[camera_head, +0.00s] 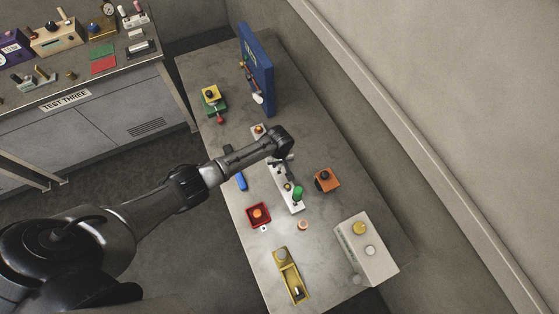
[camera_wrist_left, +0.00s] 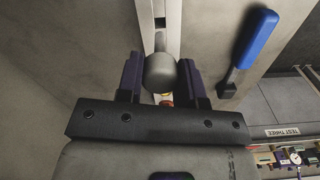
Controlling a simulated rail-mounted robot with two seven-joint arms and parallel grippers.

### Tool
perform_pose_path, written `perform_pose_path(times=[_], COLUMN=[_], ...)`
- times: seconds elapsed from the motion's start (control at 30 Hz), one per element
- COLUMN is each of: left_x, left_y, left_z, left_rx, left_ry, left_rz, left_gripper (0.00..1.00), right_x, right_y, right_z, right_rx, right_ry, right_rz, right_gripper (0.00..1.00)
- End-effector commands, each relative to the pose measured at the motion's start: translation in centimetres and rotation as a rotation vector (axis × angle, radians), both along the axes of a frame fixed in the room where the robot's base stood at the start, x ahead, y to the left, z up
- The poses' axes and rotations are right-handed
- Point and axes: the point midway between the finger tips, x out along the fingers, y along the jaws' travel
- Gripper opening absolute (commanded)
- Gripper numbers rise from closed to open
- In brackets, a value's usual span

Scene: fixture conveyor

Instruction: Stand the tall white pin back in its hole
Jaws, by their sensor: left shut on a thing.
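My left gripper (camera_head: 284,164) reaches in over the long white fixture strip (camera_head: 294,205) on the grey table. In the left wrist view its two dark fingers (camera_wrist_left: 160,78) close on a pale grey, round-ended thing (camera_wrist_left: 160,70). This looks like the tall white pin seen end-on, dimmed by shade. The white strip (camera_wrist_left: 148,15) runs behind it. The gripper and forearm hide much of the strip's middle in the head view, and I cannot make out the pin's hole or whether the pin touches the strip. My right gripper is out of view.
A green knob (camera_head: 298,192) stands near the strip's near end. An orange box (camera_head: 327,179) is right of it, a red tray (camera_head: 258,216) left. A blue-handled tool (camera_wrist_left: 255,40) lies beside the strip. A blue upright panel (camera_head: 257,70) stands at the back.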

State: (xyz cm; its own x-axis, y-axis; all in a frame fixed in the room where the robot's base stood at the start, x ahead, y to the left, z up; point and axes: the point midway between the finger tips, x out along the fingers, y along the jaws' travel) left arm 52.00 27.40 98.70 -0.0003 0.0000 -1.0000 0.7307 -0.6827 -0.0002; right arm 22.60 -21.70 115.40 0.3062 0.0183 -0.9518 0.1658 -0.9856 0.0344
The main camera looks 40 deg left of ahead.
Motion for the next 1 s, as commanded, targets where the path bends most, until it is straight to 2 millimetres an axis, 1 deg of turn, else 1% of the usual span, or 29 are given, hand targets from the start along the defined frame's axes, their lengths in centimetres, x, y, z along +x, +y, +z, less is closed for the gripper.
perform_pose_path(times=[0.57,1.0], left_x=[0.0,0.0], left_y=[0.0,0.0], left_z=[-1.7,-3.0], left_rx=[0.0,-0.001], left_ry=[0.0,-0.001], left_rz=[0.001,0.0], left_gripper=[0.0,0.0], right_x=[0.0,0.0], right_y=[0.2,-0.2], right_z=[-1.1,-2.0], right_rx=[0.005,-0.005], right_ry=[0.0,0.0], right_rz=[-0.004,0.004], right_gripper=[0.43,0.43])
